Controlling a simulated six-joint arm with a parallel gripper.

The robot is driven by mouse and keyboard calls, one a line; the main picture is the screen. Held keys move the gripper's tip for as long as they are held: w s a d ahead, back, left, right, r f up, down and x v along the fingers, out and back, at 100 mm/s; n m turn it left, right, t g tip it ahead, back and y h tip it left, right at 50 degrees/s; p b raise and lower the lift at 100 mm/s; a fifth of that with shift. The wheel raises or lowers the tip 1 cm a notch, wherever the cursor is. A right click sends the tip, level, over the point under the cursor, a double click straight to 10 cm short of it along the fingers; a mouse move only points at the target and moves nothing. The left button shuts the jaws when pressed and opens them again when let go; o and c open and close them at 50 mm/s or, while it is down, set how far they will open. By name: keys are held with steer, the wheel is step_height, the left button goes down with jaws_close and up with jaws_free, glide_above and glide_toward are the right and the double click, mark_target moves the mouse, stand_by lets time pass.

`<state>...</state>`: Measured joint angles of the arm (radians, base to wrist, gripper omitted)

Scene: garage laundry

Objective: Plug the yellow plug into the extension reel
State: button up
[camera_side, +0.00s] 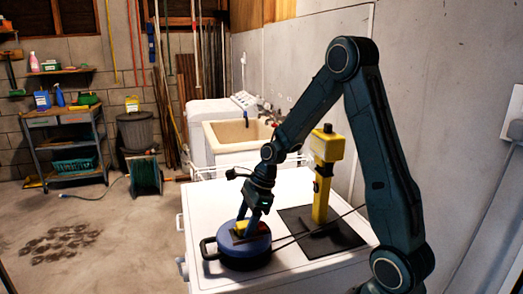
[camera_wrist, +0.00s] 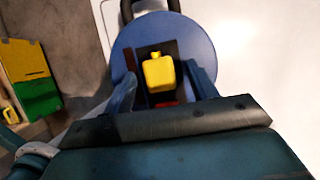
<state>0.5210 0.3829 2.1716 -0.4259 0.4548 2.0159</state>
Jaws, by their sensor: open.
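The blue extension reel (camera_side: 237,262) lies flat on the white worktop, and its round blue face (camera_wrist: 205,45) fills the middle of the wrist view. The yellow plug (camera_wrist: 158,73) stands over the dark socket panel (camera_wrist: 171,48) on that face; how deep it sits is hidden. In the side view the yellow plug (camera_side: 240,227) shows small below my wrist. My gripper (camera_wrist: 162,85) is open, with one finger on each side of the plug and a visible gap to both. It also shows low over the reel in the side view (camera_side: 250,222).
A yellow post-like stand (camera_side: 322,190) rises from a black mat (camera_side: 345,238) right of the reel. A dark cable runs across the worktop (camera_side: 200,190) between them. The reel's dark handle (camera_side: 205,247) sticks out left. A sink (camera_side: 240,132) stands behind.

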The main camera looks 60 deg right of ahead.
steer(key=v, duration=1.3)
steer(key=shift+r, duration=0.25)
steer(key=shift+s+d, duration=0.1)
steer(key=shift+s, duration=0.05)
steer(key=s+a+r+n+h, duration=0.2)
steer(key=s+a+r+n, duration=0.35)
steer(key=a+n, duration=0.5)
steer(key=s+a+n+t+h, duration=0.1)
steer(key=s+a+n+t, duration=0.1)
steer(key=s+n, duration=0.8)
steer(key=a+n, duration=0.1)
steer(key=n, duration=0.5)
steer(key=shift+s+a+t, duration=0.15)
steer(key=shift+s+t, duration=0.15)
steer(key=shift+s, duration=0.05)
